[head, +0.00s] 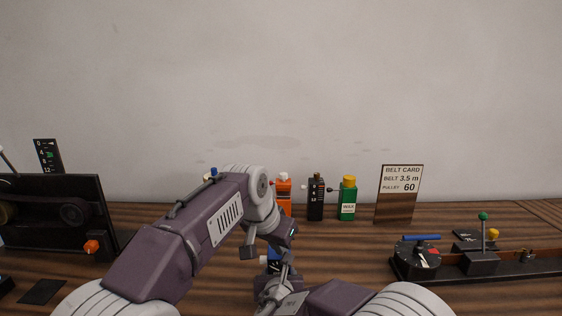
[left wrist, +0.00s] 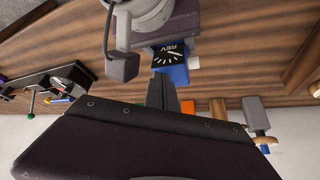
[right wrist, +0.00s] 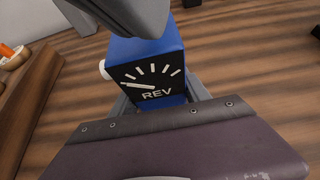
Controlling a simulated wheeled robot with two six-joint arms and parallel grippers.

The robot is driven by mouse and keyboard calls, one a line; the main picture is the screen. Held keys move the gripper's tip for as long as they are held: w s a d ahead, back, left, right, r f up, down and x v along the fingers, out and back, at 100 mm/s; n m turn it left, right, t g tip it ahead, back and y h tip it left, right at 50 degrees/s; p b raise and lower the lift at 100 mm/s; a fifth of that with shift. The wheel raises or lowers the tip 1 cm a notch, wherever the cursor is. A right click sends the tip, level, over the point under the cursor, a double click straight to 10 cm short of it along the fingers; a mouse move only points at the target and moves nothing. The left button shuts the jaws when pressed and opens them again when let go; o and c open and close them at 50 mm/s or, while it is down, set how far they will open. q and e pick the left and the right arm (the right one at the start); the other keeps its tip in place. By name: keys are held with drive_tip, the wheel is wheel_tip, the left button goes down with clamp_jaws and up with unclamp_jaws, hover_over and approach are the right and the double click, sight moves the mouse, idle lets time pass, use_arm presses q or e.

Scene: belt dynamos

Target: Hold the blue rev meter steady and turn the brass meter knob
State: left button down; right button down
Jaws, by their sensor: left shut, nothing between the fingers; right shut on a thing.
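The blue rev meter (head: 272,254) is mostly hidden by my grippers in the head view. The right wrist view shows its blue body and black REV dial (right wrist: 148,70), with a pale round knob (right wrist: 103,70) on its side; no brass colour shows on it. My right gripper (head: 273,285) is shut on the meter; its grey fingers flank the body in the right wrist view. My left gripper (head: 285,262) is shut and empty. In the left wrist view its fingers (left wrist: 165,90) point at the meter (left wrist: 172,66), close by the dial; I cannot tell if they touch. The pale knob (left wrist: 193,63) lies just beside.
An orange bottle (head: 284,195), a black scale block (head: 316,198) and a green wax bottle (head: 347,203) stand behind my grippers. A belt card (head: 400,193) is further right. A lever rig (head: 480,264) stands right, a black machine (head: 50,215) left. The wooden bench between is partly free.

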use_arm(q)
drive_tip(key=shift+w, duration=0.25)
idle(0.4)
drive_tip(key=shift+w+a, duration=0.1)
drive_tip(key=shift+a, duration=0.1)
drive_tip(key=shift+w+a, duration=0.15)
drive_tip(key=shift+a, duration=0.25)
drive_tip(key=shift+w+a, duration=0.25)
drive_tip(key=shift+w, duration=0.05)
idle(0.4)
drive_tip(key=shift+r, duration=0.1)
drive_tip(key=shift+s+a, duration=0.25)
drive_tip(key=shift+s, duration=0.05)
use_arm(e)
drive_tip(key=shift+f, duration=0.1)
use_arm(q)
wheel_tip(320, 180, up, 6)
drive_tip(key=shift+f, duration=0.1)
